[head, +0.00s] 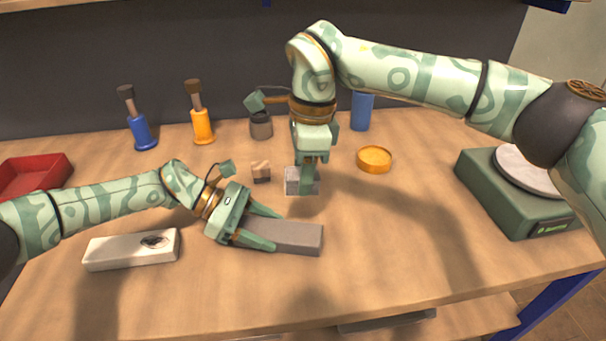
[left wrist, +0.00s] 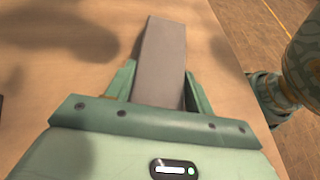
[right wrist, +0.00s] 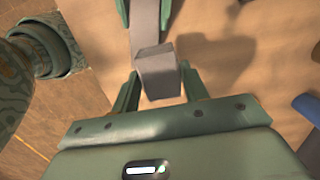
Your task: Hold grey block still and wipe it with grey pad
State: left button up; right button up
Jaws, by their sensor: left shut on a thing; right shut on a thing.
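The long grey block (head: 300,236) lies on the table near the front middle. My left gripper (head: 278,232) is shut on its left part, one finger along each side; the left wrist view shows the block (left wrist: 162,60) reaching out beyond the fingers. The small grey pad (head: 291,182) is held in my shut right gripper (head: 308,188), which points down behind the block in the head view. In the right wrist view the pad (right wrist: 158,78) sits between the fingers and partly covers the block (right wrist: 145,30). I cannot tell the pad's exact height; it appears apart from the block.
A white box (head: 115,252) with a dark spot lies at front left, a red tray (head: 45,172) behind it. A small two-tone block (head: 261,177) and an orange dish (head: 374,158) flank the pad. A green scale (head: 500,195) stands right. The front right table is clear.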

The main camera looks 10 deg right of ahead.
dwell(0.3)
pick_arm(q)
jog(key=o, duration=0.9)
jog(key=shift+a, duration=0.1)
jog(key=v, duration=1.1)
jog(key=shift+w+a+r, duration=0.1)
jog(key=shift+w+a, duration=0.05)
jog(key=shift+a, duration=0.2)
